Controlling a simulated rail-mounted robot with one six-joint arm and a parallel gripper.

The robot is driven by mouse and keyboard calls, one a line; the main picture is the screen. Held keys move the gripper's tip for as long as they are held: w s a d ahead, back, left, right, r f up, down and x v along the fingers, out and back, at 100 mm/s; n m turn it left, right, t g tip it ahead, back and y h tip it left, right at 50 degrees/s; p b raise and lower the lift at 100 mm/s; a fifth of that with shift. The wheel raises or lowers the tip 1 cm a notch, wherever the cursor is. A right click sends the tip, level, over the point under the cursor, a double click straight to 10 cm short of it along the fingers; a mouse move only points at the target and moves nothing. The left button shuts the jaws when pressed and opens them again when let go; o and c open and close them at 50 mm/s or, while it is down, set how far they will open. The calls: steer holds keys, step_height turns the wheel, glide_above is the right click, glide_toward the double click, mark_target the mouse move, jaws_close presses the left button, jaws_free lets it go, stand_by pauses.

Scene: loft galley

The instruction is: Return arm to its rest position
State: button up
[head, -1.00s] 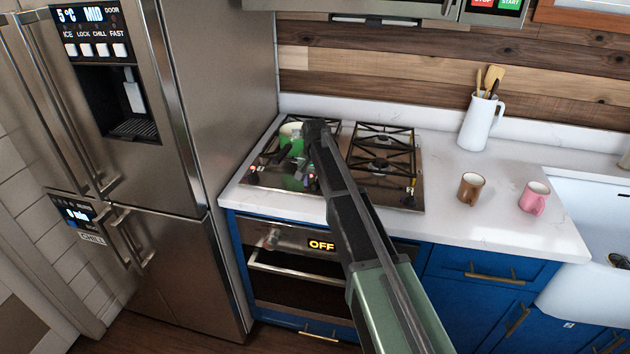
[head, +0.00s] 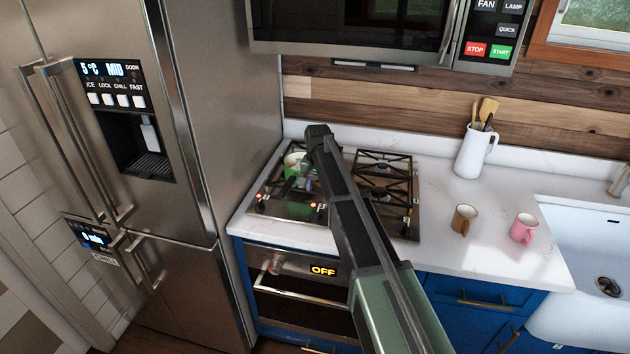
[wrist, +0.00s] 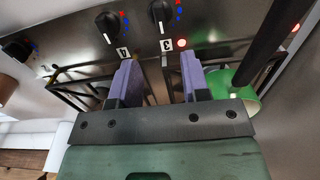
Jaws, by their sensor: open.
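My arm reaches over the gas hob (head: 385,215), and its wrist end bends down at the hob's left half. My gripper (wrist: 160,68) shows two purple fingers set apart in the wrist view, with nothing between them. In the head view it is largely hidden behind my own arm. A green pot (wrist: 243,98) with a pale inside and a dark handle is right of the fingers in the wrist view, partly cut off by the right finger and mount. In the head view the pot (head: 293,160) sits on the left burners, partly covered by my wrist.
Hob knobs (wrist: 162,14) and a lit red light lie beyond the fingers. A brown mug (head: 462,220), a pink mug (head: 523,229) and a white utensil jug (head: 474,152) stand on the right counter. The fridge (head: 215,100) is left; the microwave (head: 350,30) hangs above.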

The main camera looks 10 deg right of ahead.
steer(key=s+f+n+b, duration=0.2)
steer(key=s+n, duration=0.3)
steer(key=s, duration=2.8)
steer(key=shift+s+f+b, duration=0.35)
steer(key=shift+s+f, duration=0.05)
